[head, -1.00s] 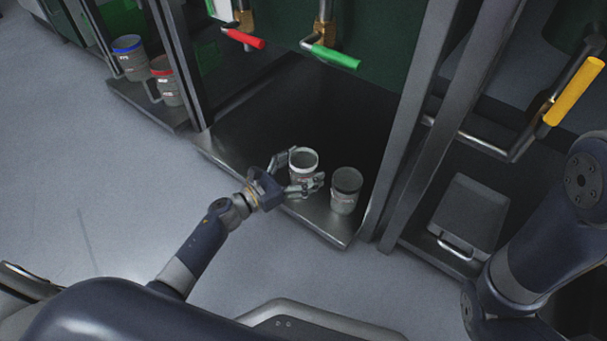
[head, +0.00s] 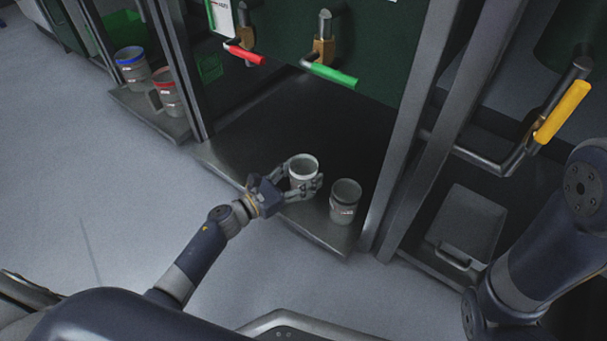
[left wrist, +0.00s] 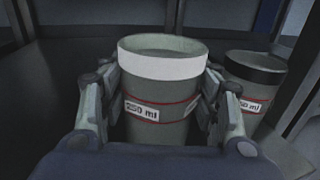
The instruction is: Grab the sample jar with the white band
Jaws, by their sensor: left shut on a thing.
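The sample jar with the white band (head: 303,170) stands upright on the metal shelf (head: 241,162). In the left wrist view the white-banded jar (left wrist: 161,95) is grey-green with a "250 ml" label and red lines. My left gripper (head: 305,184) is shut on it, with fingers on both sides; its fingers also show in the left wrist view (left wrist: 160,110). My right gripper is not in view; only part of my right arm shows at the right.
A jar with a black band (head: 345,201) stands just right of the held jar. Jars with a blue band (head: 132,66) and a red band (head: 167,90) stand on a shelf at upper left. Red (head: 243,53), green (head: 330,75) and yellow (head: 563,111) handles hang above. A grey lidded box (head: 467,226) lies at right.

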